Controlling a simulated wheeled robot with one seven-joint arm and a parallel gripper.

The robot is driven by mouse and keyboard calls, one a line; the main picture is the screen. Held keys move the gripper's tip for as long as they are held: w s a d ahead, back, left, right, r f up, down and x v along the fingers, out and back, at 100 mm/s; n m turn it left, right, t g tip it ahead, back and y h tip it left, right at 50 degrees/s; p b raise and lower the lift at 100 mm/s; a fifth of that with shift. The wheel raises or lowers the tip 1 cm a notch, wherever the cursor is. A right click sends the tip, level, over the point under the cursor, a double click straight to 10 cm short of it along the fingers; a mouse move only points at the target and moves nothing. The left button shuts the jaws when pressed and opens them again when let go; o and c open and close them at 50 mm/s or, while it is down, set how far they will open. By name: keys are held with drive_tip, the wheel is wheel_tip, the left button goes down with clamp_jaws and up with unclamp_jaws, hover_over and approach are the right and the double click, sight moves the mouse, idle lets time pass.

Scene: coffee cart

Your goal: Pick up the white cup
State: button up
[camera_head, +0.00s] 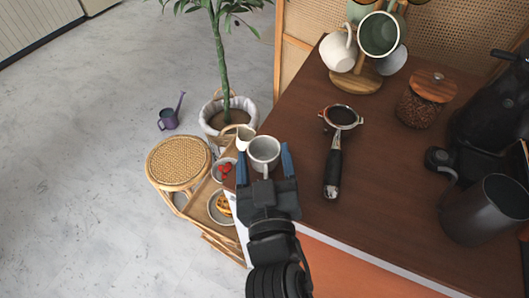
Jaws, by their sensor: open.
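The white cup (264,152) stands upright near the left edge of the brown counter. Its open rim faces up, and its handle points toward my gripper. My gripper (264,161) is open, with one blue finger on the left side of the cup and one on the right. From this view I cannot tell whether either finger touches the cup. The cup's lower part is partly hidden by the gripper.
On the counter (290,213), a portafilter (333,165) lies to the right. A small white pitcher (245,137) sits just left of the cup.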

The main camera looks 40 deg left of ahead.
drive_tip(key=shift+w+a, duration=0.25)
drive_tip(key=shift+w, duration=0.1)
drive_tip(key=shift+f, duration=0.1)
drive_tip(key=c, duration=0.9)
